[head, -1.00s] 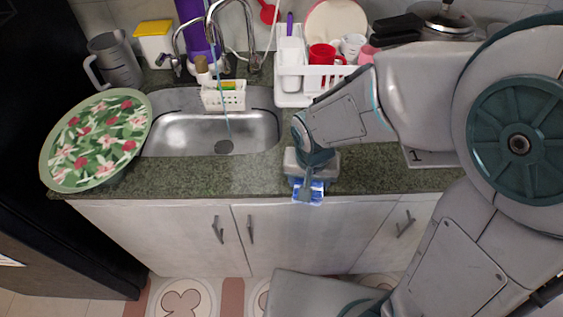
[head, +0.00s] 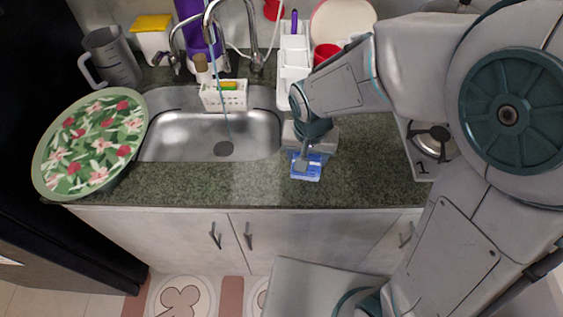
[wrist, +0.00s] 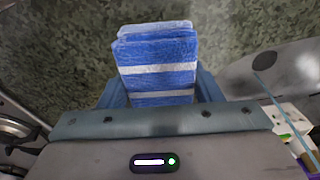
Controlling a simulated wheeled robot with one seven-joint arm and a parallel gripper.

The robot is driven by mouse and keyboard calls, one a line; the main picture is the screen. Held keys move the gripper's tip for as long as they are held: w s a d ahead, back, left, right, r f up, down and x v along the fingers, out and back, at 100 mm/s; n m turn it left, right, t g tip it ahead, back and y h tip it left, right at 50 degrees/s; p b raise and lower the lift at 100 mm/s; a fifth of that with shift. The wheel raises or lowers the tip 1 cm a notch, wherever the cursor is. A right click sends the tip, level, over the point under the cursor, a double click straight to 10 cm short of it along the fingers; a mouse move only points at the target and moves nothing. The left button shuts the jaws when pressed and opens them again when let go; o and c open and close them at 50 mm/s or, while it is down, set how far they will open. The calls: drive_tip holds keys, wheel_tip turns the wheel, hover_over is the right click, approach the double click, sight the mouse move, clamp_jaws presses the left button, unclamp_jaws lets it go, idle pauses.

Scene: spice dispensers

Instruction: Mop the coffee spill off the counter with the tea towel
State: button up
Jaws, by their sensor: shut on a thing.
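The tea towel (head: 307,174) is blue with white stripes and is folded into a small pad. My gripper (head: 306,161) is shut on it, over the green speckled counter (head: 235,185) to the right of the sink. In the wrist view the towel (wrist: 158,62) sticks out from between the fingers, with the counter (wrist: 60,60) beyond it. I cannot tell whether the towel touches the counter. I cannot make out the coffee spill in either view; the towel, gripper and arm hide part of the counter.
The steel sink (head: 185,136) lies left of my gripper. A floral round tray (head: 92,145) stands at the far left. A gas burner (head: 433,143) is at the right. The counter's front strip is clear.

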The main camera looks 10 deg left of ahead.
drive_tip(key=shift+s+d+r+p, duration=0.1)
drive_tip(key=shift+s+r+p, duration=0.2)
drive_tip(key=shift+r, duration=0.4)
drive_tip(key=shift+w+r+p, duration=0.15)
drive_tip(key=shift+r+p, duration=0.4)
drive_tip(key=shift+r, duration=0.15)
drive_tip(key=shift+r+p, duration=1.15)
drive_tip(key=shift+r, duration=0.45)
